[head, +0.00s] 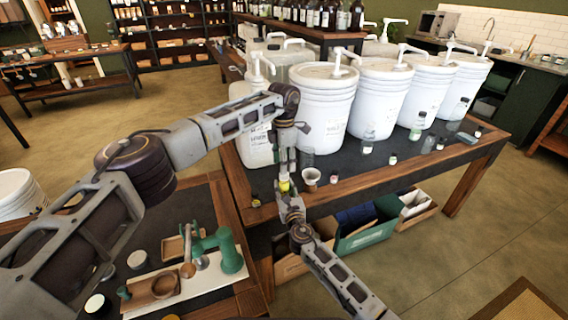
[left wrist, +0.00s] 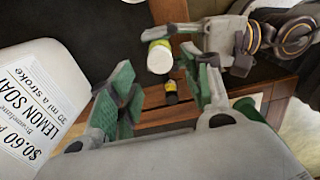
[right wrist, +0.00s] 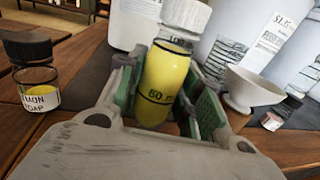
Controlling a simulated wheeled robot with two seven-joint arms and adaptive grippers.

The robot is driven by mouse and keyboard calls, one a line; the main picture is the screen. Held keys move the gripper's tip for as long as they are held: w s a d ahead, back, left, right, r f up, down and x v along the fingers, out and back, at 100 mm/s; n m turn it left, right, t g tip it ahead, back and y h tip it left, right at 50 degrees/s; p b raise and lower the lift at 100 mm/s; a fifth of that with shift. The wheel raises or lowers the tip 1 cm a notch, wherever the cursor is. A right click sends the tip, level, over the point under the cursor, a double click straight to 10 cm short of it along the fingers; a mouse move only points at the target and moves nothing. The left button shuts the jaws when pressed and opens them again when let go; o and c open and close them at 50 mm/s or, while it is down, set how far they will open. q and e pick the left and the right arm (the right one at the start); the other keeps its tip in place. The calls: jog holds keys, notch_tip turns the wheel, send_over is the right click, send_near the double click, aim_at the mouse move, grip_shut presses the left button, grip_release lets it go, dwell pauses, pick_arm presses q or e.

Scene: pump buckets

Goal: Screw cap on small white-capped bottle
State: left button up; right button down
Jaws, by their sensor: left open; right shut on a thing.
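A small bottle of yellow liquid (right wrist: 165,85) with a ribbed white cap (right wrist: 187,15) stands roughly upright in my right gripper (right wrist: 167,100). The cap sits at the top of the bottle; I cannot tell how tightly it is seated. The bottle also shows in the head view (head: 284,186) and, from above, its cap in the left wrist view (left wrist: 160,56). My right gripper is shut around the bottle's body. My left gripper (left wrist: 165,88) is open and empty, pointing down above the bottle, its fingers apart; it also shows in the head view (head: 283,165).
A black-capped jar (right wrist: 33,78) stands on the table's wooden edge. A white funnel-like cup (right wrist: 252,88) and a small labelled jar (right wrist: 281,113) stand beside the bottle. Large white pump buckets (head: 326,105) line the table behind. A lemon soap container (left wrist: 40,105) is close to my left gripper.

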pick_arm(q)
jog(key=shift+d, duration=0.1)
jog(key=shift+c, duration=0.2)
jog(key=shift+d+r, duration=0.15)
jog(key=shift+d+r+h, duration=0.3)
jog(key=shift+d+r, duration=0.15)
jog(key=shift+r, duration=0.2)
jog(key=shift+w+r+n, duration=0.1)
jog(key=shift+r+n, duration=0.45)
jog(key=shift+n, duration=0.05)
jog(key=n, duration=0.3)
jog(key=shift+a+r, duration=0.35)
jog(key=shift+a+n, duration=0.2)
jog(key=shift+n, duration=0.95)
jog(key=shift+a+n, duration=0.15)
jog(key=shift+n, duration=1)
jog(key=shift+f, duration=0.1)
jog(key=shift+f, duration=3.9)
